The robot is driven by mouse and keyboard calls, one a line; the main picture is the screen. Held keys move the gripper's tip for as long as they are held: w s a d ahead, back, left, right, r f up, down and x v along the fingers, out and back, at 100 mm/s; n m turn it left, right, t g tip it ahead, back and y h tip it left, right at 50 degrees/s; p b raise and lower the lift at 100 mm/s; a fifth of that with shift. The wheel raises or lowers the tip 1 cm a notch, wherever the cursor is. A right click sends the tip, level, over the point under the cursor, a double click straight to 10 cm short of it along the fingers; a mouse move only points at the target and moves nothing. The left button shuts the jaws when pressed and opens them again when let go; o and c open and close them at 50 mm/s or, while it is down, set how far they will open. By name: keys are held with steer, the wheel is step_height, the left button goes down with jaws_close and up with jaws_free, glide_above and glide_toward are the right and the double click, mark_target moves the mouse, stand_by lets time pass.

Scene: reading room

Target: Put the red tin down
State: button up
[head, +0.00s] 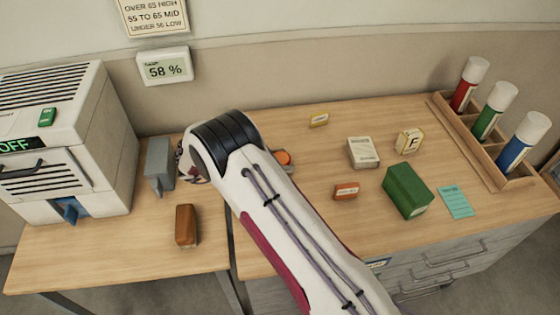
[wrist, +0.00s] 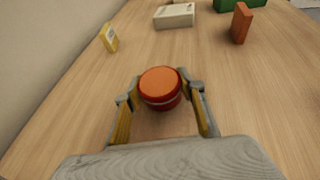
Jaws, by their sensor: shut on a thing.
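In the wrist view a round red tin (wrist: 160,97) with an orange-red top is between the two fingers of my gripper (wrist: 161,92). The fingers are shut on its sides and the tin is upright. Wood tabletop shows around it; I cannot tell whether its base touches the table. In the head view my arm hides the gripper and most of the tin; only part of its orange top (head: 283,158) shows just right of the arm.
On the table (head: 320,210) are a yellow box (head: 319,120), a cream box (head: 362,152), an F-marked box (head: 409,141), an orange-red box (head: 346,191), a green box (head: 407,191) and a rack of tubes (head: 490,160). A brown block (head: 186,226) and white machine (head: 65,145) are left.

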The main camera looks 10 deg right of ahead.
steer(key=shift+f, duration=0.25)
steer(key=o, duration=1.2)
steer(key=shift+c, duration=0.2)
steer(key=shift+r, duration=0.1)
steer(key=v, duration=1.2)
